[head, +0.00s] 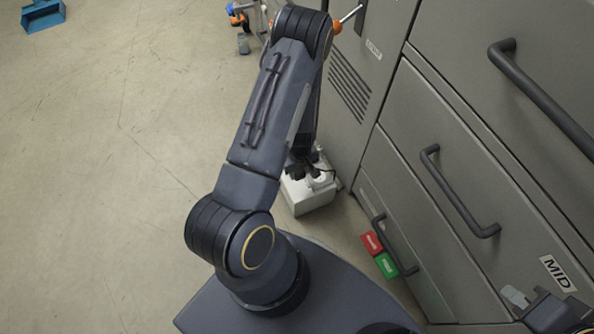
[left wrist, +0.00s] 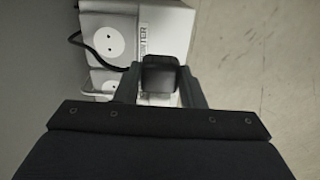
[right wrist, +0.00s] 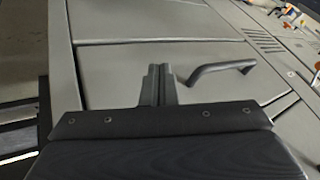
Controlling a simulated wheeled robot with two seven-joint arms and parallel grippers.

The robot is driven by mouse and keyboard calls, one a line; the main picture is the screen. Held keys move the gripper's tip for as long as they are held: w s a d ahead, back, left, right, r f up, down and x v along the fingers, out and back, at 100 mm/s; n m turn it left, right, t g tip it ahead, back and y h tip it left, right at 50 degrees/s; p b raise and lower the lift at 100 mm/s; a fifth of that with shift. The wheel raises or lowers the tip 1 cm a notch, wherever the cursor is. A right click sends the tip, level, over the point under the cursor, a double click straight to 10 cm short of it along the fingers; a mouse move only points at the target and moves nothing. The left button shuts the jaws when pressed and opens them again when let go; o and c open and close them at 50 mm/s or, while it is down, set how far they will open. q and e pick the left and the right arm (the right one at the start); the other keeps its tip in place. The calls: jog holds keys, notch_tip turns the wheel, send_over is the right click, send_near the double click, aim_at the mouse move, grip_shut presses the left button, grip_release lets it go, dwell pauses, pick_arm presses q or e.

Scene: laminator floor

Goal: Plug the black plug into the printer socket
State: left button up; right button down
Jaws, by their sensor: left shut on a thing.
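In the left wrist view my left gripper (left wrist: 160,88) is shut on the black plug (left wrist: 161,73). The plug is in front of the white socket block, beside the partly covered printer label (left wrist: 143,40). A round two-hole socket (left wrist: 104,40) is bare to the left of the plug, and a second socket (left wrist: 105,80) is lower down, partly hidden. I cannot tell whether the plug touches the block. In the head view the white block (head: 309,197) stands on the floor, with my left gripper (head: 301,168) above it, largely hidden. My right gripper (right wrist: 157,82) looks shut and empty.
Grey cabinets with dark handles (head: 459,192) rise right of the block. Red (head: 371,243) and green (head: 386,265) blocks are near the cabinet base. The floor at left is open, with a blue dustpan (head: 43,15) far off.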

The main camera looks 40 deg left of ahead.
pick_arm(q)
jog(key=shift+w+d+f+b, duration=0.25)
jog(key=shift+w+d+f, duration=0.2)
jog(key=shift+w, duration=0.45)
jog(key=shift+w+d+f+b, duration=0.35)
jog(key=shift+w+d, duration=0.1)
jog(key=shift+w, duration=0.5)
jog(key=shift+w+d+f+b, duration=0.2)
jog(key=shift+w+d+f, duration=0.25)
jog(key=shift+w, duration=0.45)
jog(key=shift+w, duration=0.2)
jog(key=shift+w+d+f, duration=0.15)
jog(key=shift+f, duration=0.05)
jog(key=shift+w+d+f+b, duration=0.25)
jog(key=shift+w+f+b, duration=0.2)
jog(key=shift+f+b, duration=0.25)
jog(key=shift+r, duration=0.1)
jog(key=shift+f, duration=0.2)
jog(key=shift+f+b, duration=0.75)
jog(key=shift+b, duration=0.05)
jog(key=shift+f+b, duration=0.5)
jog(key=shift+f, duration=0.05)
dwell(1.7)
jog(key=o, duration=1.5)
